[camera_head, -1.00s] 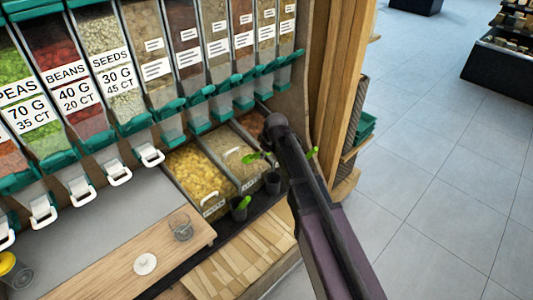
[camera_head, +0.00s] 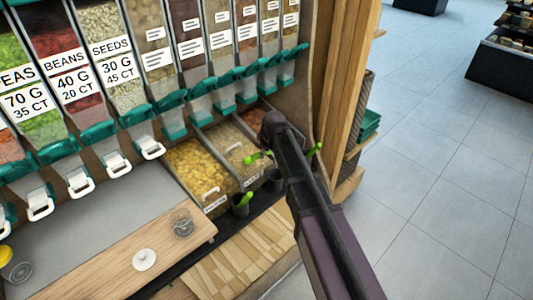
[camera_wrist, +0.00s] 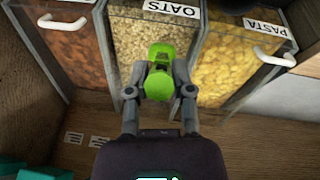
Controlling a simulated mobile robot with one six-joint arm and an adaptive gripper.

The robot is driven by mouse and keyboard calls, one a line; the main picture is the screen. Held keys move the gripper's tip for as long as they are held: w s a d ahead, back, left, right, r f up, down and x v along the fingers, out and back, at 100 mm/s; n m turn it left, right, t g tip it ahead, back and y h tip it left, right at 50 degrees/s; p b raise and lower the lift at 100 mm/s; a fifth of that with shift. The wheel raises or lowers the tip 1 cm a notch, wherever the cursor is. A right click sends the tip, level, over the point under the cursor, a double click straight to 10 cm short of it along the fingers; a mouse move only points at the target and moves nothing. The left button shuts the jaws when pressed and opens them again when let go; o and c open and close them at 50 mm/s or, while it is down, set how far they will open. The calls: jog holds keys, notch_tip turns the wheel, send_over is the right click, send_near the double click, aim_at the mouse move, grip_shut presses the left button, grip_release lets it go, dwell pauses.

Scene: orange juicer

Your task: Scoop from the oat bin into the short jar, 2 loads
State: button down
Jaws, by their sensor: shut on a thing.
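My gripper (camera_wrist: 160,91) is shut on a green scoop (camera_wrist: 159,81). In the wrist view the scoop is over the oat bin (camera_wrist: 125,47), whose label reads OATS and whose contents are pale flakes. Whether the scoop holds oats cannot be told. In the head view my arm hides most of the gripper; a green part of the scoop (camera_head: 257,156) shows at the front of the oat bin (camera_head: 232,143). A clear, open short jar (camera_head: 181,223) stands on the wooden counter to the left and looks empty.
The pasta bin (camera_wrist: 234,55) is beside the oat bin; a reddish-brown bin (camera_wrist: 68,45) is on its other side. Dark cups (camera_head: 240,205) with green scoops stand before the bins. A white round lid (camera_head: 144,259) lies near the jar. Dispensers (camera_head: 95,70) hang above.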

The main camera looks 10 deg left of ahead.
jog(key=shift+b+x, duration=1.35)
jog(key=shift+x, duration=0.4)
jog(key=shift+a+r+b+x, duration=0.2)
jog(key=shift+a+b+x, duration=0.75)
jog(key=shift+b+x, duration=3.2)
jog(key=s+d+r+t+y+p, duration=0.2)
jog(key=s+d+r+y+p, duration=0.1)
jog(key=s+d+r+p, duration=0.2)
jog(key=shift+s+d+r+t+p, duration=0.15)
jog(key=shift+d+r+t+p, duration=0.25)
jog(key=shift+d+r, duration=1.1)
jog(key=shift+a+r+y, duration=0.35)
jog(key=shift+r+y, duration=0.05)
jog(key=shift+r, duration=0.1)
